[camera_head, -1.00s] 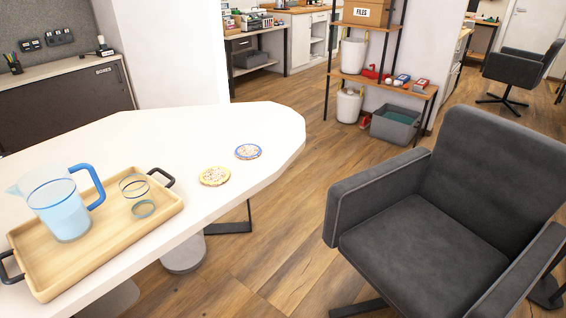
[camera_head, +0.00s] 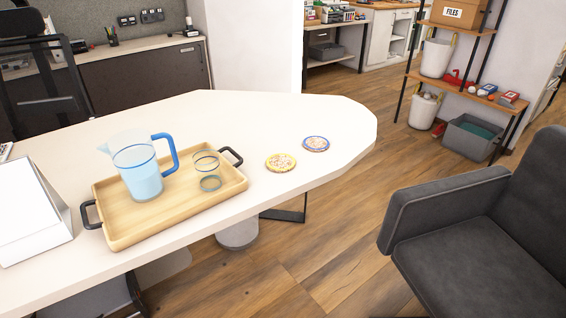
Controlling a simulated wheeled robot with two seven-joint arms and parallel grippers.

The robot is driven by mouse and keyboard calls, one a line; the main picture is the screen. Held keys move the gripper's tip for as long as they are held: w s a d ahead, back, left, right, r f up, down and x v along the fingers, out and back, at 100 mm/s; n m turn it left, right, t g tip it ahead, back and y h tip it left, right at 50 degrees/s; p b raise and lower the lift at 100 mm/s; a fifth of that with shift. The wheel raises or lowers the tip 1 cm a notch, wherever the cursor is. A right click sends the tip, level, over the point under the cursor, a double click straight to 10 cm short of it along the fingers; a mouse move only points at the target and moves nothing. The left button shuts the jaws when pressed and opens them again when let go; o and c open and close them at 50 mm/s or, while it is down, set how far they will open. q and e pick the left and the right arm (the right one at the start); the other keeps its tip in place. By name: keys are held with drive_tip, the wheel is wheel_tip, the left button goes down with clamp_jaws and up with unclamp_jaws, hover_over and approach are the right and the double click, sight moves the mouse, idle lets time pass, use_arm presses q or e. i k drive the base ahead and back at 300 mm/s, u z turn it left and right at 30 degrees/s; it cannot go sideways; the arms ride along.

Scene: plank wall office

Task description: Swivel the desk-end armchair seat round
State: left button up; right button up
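A dark grey armchair (camera_head: 468,246) stands at the right edge of the head view, beside the rounded end of the white desk (camera_head: 340,110). Its seat and one armrest show, with part of the backrest at the far right. The rest of the backrest, the other armrest and the base are out of view. The seat opens towards the lower left of the picture. Neither of my grippers is in view.
On the desk are a wooden tray (camera_head: 128,232) with a water jug (camera_head: 143,180) and a glass (camera_head: 207,168), two coasters (camera_head: 281,162), and a white box-like object (camera_head: 28,215). Wood floor (camera_head: 330,250) lies clear between desk and chair. A grey bin (camera_head: 472,140) stands under the shelf.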

sight(488, 242)
drive_tip(key=z, duration=1.25)
drive_tip(key=k, duration=0.6)
drive_tip(key=u, duration=0.2)
drive_tip(key=i, duration=0.9)
drive_tip(key=z, duration=0.95)
